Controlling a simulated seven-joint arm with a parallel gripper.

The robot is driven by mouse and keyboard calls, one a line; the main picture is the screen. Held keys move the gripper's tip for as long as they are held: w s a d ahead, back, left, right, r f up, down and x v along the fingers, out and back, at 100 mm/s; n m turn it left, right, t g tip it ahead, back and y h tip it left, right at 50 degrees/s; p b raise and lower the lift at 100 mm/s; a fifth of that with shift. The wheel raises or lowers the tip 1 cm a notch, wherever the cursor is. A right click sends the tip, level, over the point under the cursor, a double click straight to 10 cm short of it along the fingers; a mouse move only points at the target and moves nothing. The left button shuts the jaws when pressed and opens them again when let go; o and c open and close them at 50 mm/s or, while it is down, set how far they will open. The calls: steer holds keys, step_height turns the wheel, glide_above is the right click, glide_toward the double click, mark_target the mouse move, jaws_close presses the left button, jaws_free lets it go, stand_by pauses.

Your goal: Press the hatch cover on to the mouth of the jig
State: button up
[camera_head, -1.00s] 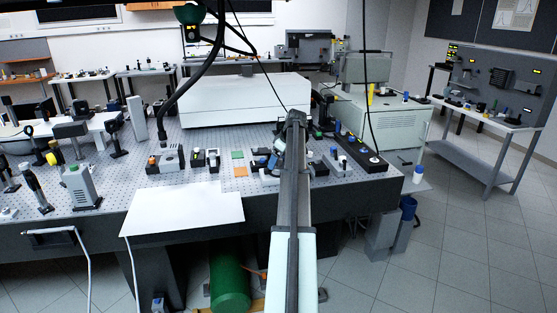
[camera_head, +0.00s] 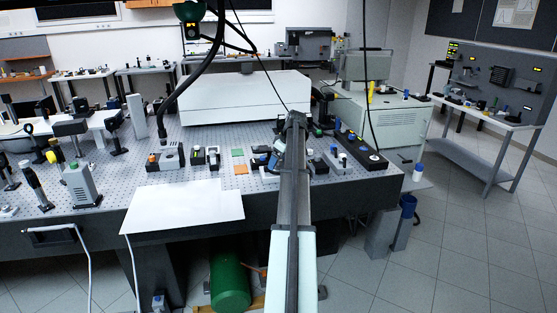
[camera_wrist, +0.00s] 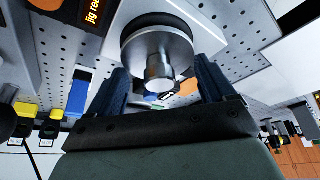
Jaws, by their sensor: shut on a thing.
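The hatch cover (camera_wrist: 183,62) looks like a round metal disc with a dark rim and a short metal knob (camera_wrist: 159,72) at its middle. It shows in the wrist view, between the two dark blue fingers of my gripper (camera_wrist: 160,85), which is shut on it. A light grey block (camera_wrist: 135,12), seemingly the jig, lies behind the disc. The disc hides the mouth, so I cannot tell whether the cover is seated or just in front of it. In the head view my arm hides most of the cover and jig.
An orange-lettered display (camera_wrist: 93,14) stands beside the block. Orange (camera_head: 240,170) and green (camera_head: 238,153) tiles lie left of my arm on the perforated table. A black rail unit (camera_head: 360,150) lies to the right, and a white sheet (camera_head: 185,207) covers the front edge.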

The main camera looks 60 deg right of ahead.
steer(key=shift+f, duration=0.55)
stand_by(0.4)
steer(key=o, duration=1)
steer(key=w+v, duration=0.1)
steer(key=v, duration=1.6)
steer(key=shift+r, duration=0.6)
steer(key=shift+w, duration=0.2)
